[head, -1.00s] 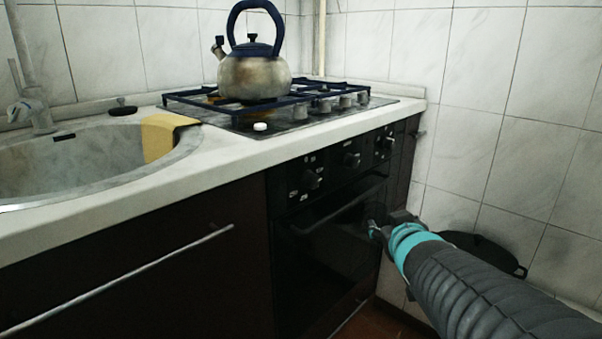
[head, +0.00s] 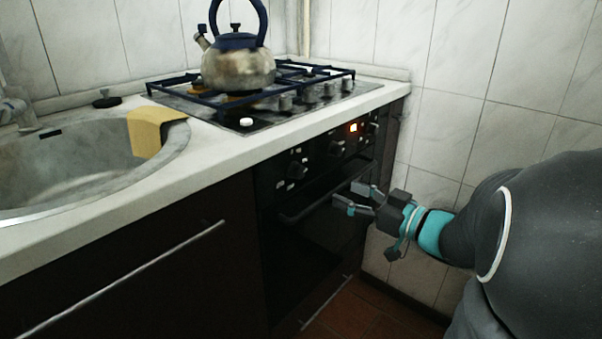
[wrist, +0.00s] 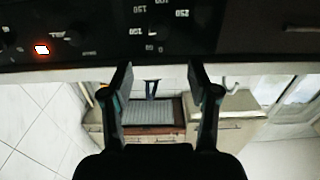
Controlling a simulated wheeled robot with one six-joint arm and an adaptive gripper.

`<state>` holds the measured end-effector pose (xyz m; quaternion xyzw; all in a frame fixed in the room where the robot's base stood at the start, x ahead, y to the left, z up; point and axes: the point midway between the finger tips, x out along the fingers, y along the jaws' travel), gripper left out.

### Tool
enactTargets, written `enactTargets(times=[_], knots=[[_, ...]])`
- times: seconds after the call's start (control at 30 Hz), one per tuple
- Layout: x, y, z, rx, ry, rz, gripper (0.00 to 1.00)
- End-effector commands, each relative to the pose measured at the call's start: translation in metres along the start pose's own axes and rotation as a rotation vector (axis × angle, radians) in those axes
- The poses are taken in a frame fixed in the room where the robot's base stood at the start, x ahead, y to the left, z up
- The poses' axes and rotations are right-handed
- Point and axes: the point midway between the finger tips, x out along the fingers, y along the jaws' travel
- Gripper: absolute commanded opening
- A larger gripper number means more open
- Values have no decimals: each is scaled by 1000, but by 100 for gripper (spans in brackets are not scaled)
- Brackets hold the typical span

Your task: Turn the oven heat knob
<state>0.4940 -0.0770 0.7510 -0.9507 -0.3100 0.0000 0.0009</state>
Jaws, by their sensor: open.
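The oven's black front panel holds a left knob (head: 297,168), a middle knob (head: 337,148) and a right knob (head: 372,129). In the wrist view, a dial with upside-down heat numbers (wrist: 157,28) is at the top, above the gap between my fingers. The dark knob body is hard to make out there, and I cannot tell for sure which head-view knob it is. My gripper (head: 351,196) is open and empty, in front of the oven and below the knobs. Its two fingers (wrist: 160,76) stand apart in the wrist view, with nothing between them.
A lit orange display (head: 353,127) is between the middle and right knobs. The oven handle (head: 330,200) runs below the panel, close to my gripper. A kettle (head: 238,70) stands on the hob above. A yellow cloth (head: 147,134) lies over the sink's edge. Tiled wall is at right.

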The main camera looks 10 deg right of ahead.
Motion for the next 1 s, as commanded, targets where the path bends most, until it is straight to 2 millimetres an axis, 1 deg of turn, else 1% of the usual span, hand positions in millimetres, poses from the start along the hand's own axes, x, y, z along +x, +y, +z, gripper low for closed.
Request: enactTargets(times=[0.6,0.7,0.8,1.0], knots=[[100,-1,0,-1,-1,-3,60],[113,0,0,-1,-1,0,60],[120,0,0,-1,0,0,60],[126,0,0,-2,0,3,60]])
